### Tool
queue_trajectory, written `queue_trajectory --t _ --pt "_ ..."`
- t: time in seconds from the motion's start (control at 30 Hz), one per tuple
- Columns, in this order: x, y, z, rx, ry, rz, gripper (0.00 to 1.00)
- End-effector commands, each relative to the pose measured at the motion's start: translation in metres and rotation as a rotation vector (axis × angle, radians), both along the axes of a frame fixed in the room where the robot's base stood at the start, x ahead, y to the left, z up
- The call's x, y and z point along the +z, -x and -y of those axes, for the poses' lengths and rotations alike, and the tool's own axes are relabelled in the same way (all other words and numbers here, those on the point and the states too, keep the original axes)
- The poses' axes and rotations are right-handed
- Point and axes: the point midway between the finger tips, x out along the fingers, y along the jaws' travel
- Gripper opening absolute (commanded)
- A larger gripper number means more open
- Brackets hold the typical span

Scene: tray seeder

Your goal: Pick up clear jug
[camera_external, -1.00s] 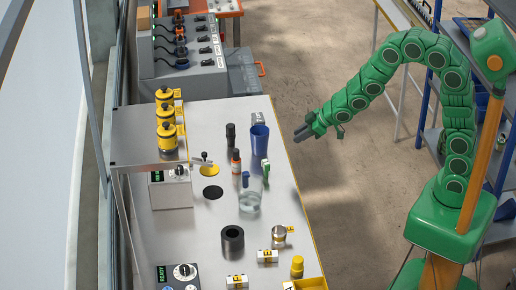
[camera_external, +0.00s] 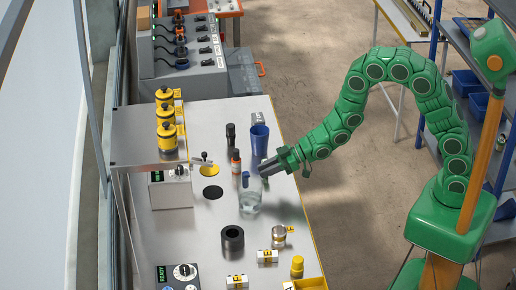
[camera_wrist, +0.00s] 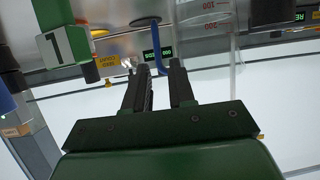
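The clear jug (camera_external: 250,203) stands upright on the steel bench, right of the middle. Its blue handle (camera_external: 246,179) faces the far side. My gripper (camera_external: 263,169) reaches in from the right, just above and beyond the jug at handle level. In the wrist view the gripper (camera_wrist: 160,68) is open, with a gap between its dark fingers. The jug's transparent wall with red marks (camera_wrist: 210,28) is at the upper right there. The blue handle (camera_wrist: 155,48) shows between the fingertips, with no clear grip on it.
A tall blue cup (camera_external: 260,138), a red-labelled bottle (camera_external: 236,162) and a black cylinder (camera_external: 230,134) stand close beyond the gripper. A green block marked 1 (camera_wrist: 66,46) is close left in the wrist view. A black ring-shaped holder (camera_external: 232,240) stands nearer the front.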

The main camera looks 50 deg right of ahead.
Motion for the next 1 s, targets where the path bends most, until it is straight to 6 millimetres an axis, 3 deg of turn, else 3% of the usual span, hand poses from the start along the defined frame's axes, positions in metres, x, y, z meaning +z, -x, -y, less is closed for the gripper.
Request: queue_trajectory --t 0.73,1.0 --pt "-0.023 -0.038 -0.039 0.001 0.0 0.0 0.24" --pt "-0.026 -0.042 -0.043 0.0 0.001 -0.001 0.24"
